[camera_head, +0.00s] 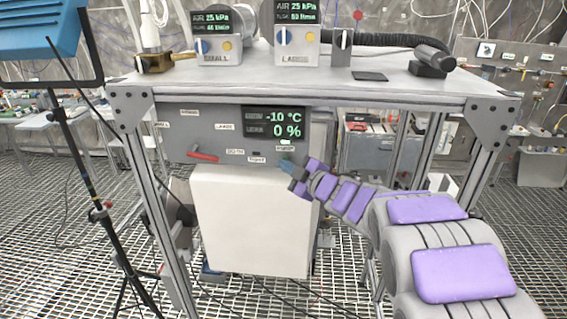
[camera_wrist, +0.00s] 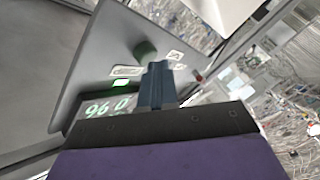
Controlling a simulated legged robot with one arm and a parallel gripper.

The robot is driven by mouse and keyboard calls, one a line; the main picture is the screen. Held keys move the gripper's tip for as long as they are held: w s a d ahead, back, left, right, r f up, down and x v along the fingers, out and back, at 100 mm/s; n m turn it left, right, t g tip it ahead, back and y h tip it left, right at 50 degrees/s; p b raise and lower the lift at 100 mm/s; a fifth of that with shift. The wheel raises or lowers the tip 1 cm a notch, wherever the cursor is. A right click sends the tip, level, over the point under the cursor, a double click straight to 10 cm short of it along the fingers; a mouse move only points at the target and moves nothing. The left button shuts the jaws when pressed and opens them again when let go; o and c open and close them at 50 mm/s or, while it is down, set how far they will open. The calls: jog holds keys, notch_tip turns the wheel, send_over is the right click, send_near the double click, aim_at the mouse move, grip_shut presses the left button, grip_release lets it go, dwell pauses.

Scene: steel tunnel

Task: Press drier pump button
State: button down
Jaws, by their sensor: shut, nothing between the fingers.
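The grey control panel (camera_head: 215,125) hangs under the table top, with a display (camera_head: 273,123) reading -10 °C and 0 %. A small lit white-green button (camera_head: 286,142) sits below the display; it also shows in the wrist view (camera_wrist: 121,83) beside a white label (camera_wrist: 125,71). The label text is too small to read surely. My gripper (camera_head: 285,165) is just below this button, its blue fingers shut and empty. In the wrist view the fingers (camera_wrist: 157,85) point at the panel, beside the lit button. I cannot tell whether they touch the panel.
A red handle (camera_head: 203,156) is at the panel's lower left. A large white box (camera_head: 250,220) stands below the panel. Table legs (camera_head: 160,210) frame the space.

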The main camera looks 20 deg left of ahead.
jog(key=shift+s, duration=0.1)
jog(key=s+b, duration=0.1)
jog(key=s, duration=0.1)
jog(key=s+d+b, duration=0.1)
jog(key=s, duration=0.2)
jog(key=shift+s+d, duration=0.2)
jog(key=shift+s, duration=0.1)
dwell(0.4)
